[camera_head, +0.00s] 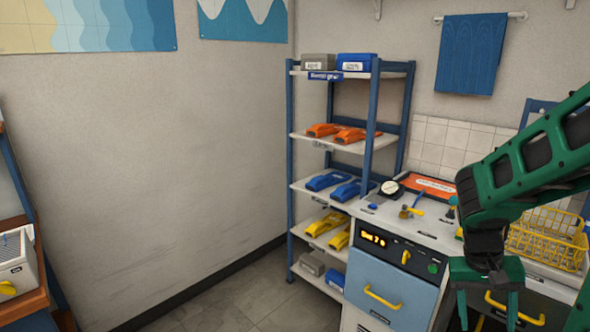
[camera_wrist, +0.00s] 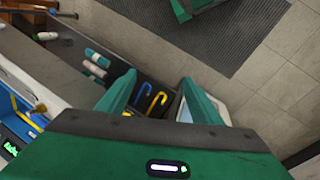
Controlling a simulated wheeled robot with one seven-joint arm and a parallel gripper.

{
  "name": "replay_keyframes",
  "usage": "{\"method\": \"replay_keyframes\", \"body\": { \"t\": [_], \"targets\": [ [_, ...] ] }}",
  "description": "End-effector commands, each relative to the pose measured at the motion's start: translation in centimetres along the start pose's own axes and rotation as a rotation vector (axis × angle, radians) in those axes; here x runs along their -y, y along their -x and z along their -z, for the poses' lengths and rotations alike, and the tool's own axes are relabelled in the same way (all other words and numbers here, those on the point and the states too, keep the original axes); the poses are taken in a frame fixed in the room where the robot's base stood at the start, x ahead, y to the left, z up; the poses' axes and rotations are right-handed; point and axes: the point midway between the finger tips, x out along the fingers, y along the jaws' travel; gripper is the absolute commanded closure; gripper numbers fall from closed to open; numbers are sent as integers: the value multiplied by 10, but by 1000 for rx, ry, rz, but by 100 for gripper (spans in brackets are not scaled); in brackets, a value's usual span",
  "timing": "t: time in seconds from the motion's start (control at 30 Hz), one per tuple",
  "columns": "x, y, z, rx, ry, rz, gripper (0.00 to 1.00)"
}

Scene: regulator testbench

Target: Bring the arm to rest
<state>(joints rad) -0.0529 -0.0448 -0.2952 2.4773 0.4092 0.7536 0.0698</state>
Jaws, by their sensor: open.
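My green arm reaches in from the right edge of the head view. My gripper (camera_head: 487,300) points down in front of the counter, near the lower right. Its two green fingers stand apart, with nothing between them. In the wrist view my gripper (camera_wrist: 160,100) also shows its fingers spread wide and empty. Beyond them is an open drawer or bin holding a blue hook (camera_wrist: 142,97) and a yellow hook (camera_wrist: 157,102). The gripper hides part of the counter front.
A test bench (camera_head: 392,285) with a yellow-handled drawer stands left of my gripper. A yellow wire basket (camera_head: 548,240) sits on the counter behind my arm. A shelf rack (camera_head: 291,170) holds coloured parts. The floor (camera_head: 250,312) at the lower left is clear.

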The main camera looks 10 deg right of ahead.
Motion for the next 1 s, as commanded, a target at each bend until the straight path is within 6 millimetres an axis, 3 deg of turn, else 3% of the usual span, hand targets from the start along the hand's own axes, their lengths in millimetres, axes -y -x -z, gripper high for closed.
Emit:
{"method": "replay_keyframes", "body": {
  "t": [0.3, 0.5, 0.7, 1.0],
  "targets": [
    [-17, 43, -66, 18, 0, 209, 41],
    [-22, 60, -99, 10, 20, 283, 41],
    [-23, 66, -112, 7, 30, 308, 41],
    [-23, 66, -113, 8, 31, 308, 41]
  ]
}}
